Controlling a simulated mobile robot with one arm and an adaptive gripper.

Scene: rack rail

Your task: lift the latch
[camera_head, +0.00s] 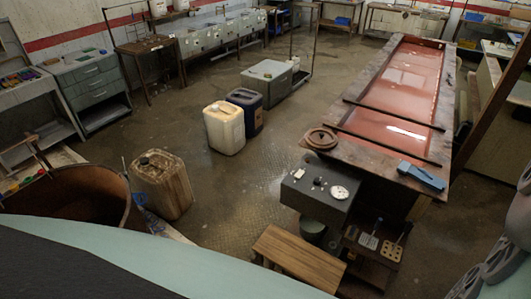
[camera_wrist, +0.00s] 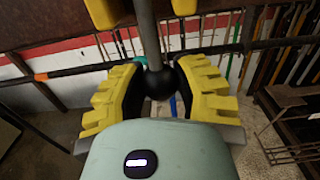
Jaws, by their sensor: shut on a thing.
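In the wrist view, a black ball-shaped knob (camera_wrist: 163,77) sits at the lower end of a grey rod (camera_wrist: 149,35) that runs up out of the picture. I take this to be the latch's handle, but the rest of the latch does not show clearly. My gripper (camera_wrist: 162,90), with yellow fingers and black inner pads, is closed in on the knob from both sides. The lower side of the knob and the exact contact are partly hidden. In the head view I see neither my gripper nor the latch.
In the wrist view, a dark rail (camera_wrist: 60,73) crosses behind the knob, with thin upright rods beyond, and a brown metal rack (camera_wrist: 290,115) stands right. In the head view, a long table (camera_head: 408,80) stands right.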

